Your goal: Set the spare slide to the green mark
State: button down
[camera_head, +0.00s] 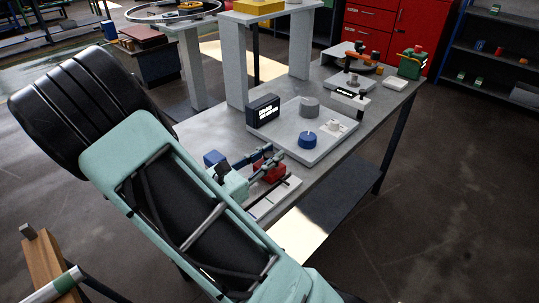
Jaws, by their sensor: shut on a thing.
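My gripper (262,160) reaches in over the near end of the grey bench, its fingers shut on a red block (273,173), which looks like a slide. The block sits by a dark rod (279,191) above a pale base plate (284,199). My own wrist and arm cover much of this fixture.
On the grey bench (203,132), a light panel (322,143) carries a blue knob (307,140), a grey knob (309,107) and a dark display (263,111). A green machine (411,63) stands at the far end. Open floor lies to the right.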

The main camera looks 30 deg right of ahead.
aim_at(265, 159)
jog(key=p+v, duration=0.2)
jog(key=v, duration=0.4)
jog(key=shift+a, duration=0.35)
jog(key=c, duration=1.7)
grip_release()
jog(key=shift+d, duration=0.1)
jog(key=shift+o, duration=0.2)
jog(key=v, duration=1.2)
